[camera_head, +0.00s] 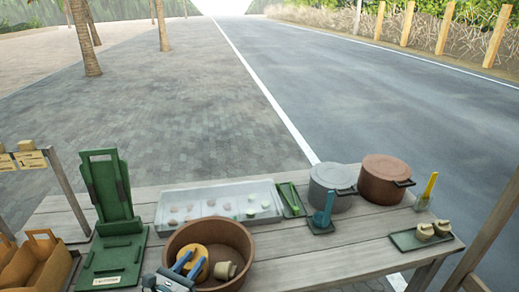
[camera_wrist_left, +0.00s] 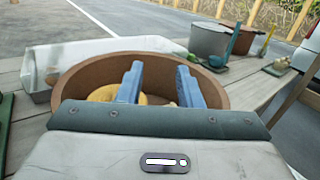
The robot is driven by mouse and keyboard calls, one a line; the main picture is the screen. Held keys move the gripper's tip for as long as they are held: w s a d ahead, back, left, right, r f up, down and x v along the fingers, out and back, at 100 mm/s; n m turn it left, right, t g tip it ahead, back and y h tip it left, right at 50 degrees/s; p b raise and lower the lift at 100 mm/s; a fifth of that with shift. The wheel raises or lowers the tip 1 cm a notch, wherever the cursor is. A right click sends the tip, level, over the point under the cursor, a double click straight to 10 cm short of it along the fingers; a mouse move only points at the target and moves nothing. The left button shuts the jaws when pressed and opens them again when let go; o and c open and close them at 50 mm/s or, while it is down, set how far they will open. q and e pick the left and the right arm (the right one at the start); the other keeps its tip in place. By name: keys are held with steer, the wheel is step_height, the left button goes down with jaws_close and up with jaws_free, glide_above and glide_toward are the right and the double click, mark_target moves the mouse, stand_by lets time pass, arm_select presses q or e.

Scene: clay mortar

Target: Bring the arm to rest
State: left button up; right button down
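My left gripper (camera_head: 187,264) comes in at the bottom of the head view, over the front left part of a brown clay bowl (camera_head: 237,238). Its two blue fingers stand apart with nothing between them; the wrist view also shows this gap (camera_wrist_left: 158,82). In the bowl lie a yellow round piece (camera_head: 202,257), partly hidden by the fingers, and a small beige piece (camera_head: 225,270). The bowl (camera_wrist_left: 75,82) is in front of the gripper in the wrist view. I cannot tell how high the fingertips are above the bowl's floor. My right gripper is not in view.
A clear tray (camera_head: 170,194) with small pieces, a grey pot (camera_head: 331,190), a brown pot (camera_head: 384,182) and a green tray (camera_head: 404,241) stand on the wooden table (camera_head: 345,250). A green stand (camera_head: 110,200) is at left. The table's front right is mostly clear.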

arm_select(q)
steer(key=s+a+r+n+g+y, duration=0.1)
steer(key=s+a+n+y, duration=0.5)
steer(key=n, duration=0.7)
steer(key=s+a+r+n+g+y, duration=0.15)
steer(key=s+a+n+y, duration=0.4)
steer(key=n, duration=0.85)
steer(key=s+d+f+n+g+h, duration=0.2)
steer(key=s+d+f+n+g, duration=0.15)
steer(key=s, duration=0.25)
steer(key=s+d+f+n+g+h, duration=0.1)
steer(key=s+d+f+n+g, duration=0.1)
steer(key=s+n+g, duration=0.3)
steer(key=s+d+f+n+g+h, duration=0.2)
steer(key=s+f+n+g, duration=0.1)
steer(key=s, duration=0.4)
step_height(320, 180, down, 33)
steer(key=a+g, duration=0.1)
steer(key=a, duration=0.2)
steer(key=s+f+g+b, duration=0.1)
steer(key=s+f, duration=1.7)
steer(key=shift+a+f, duration=0.2)
steer(key=shift+a, duration=0.25)
